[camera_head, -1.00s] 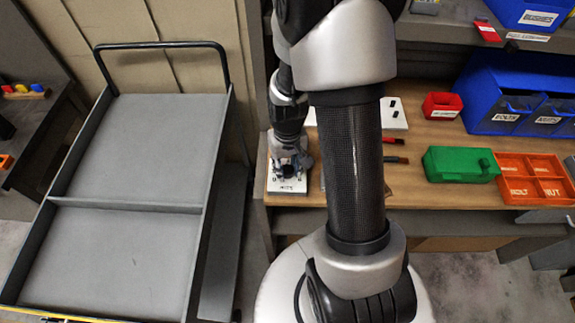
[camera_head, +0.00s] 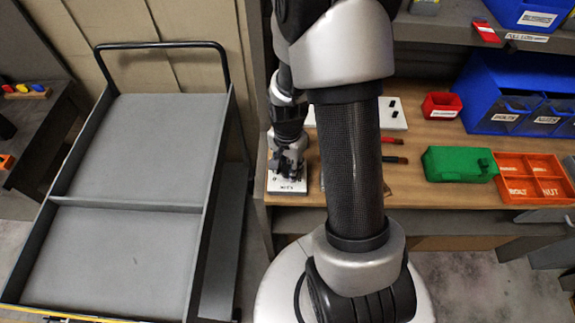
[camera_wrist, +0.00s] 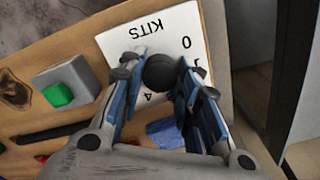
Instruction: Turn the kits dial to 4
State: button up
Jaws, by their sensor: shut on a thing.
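The kits dial is a white plate (camera_wrist: 178,32) marked KITS with a dark round knob (camera_wrist: 160,72) on it. In the wrist view the plate lies upside down, with a 0 and a 4 legible beside the knob. My gripper (camera_wrist: 158,76) is shut on the knob, one finger on each side. The fingers hide part of the scale, and I cannot tell which number the knob points to. In the head view the plate (camera_head: 287,186) lies at the left end of the wooden bench, with my gripper (camera_head: 287,168) over it.
A grey box with a green button (camera_wrist: 57,94) is beside the plate. A grey cart (camera_head: 130,150) stands left of the bench.

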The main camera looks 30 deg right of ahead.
aim_at(287, 169)
jog(key=shift+m, duration=1.6)
jog(key=o, duration=1.1)
notch_tip(287, 169, up, 12)
jog(key=shift+r, duration=0.1)
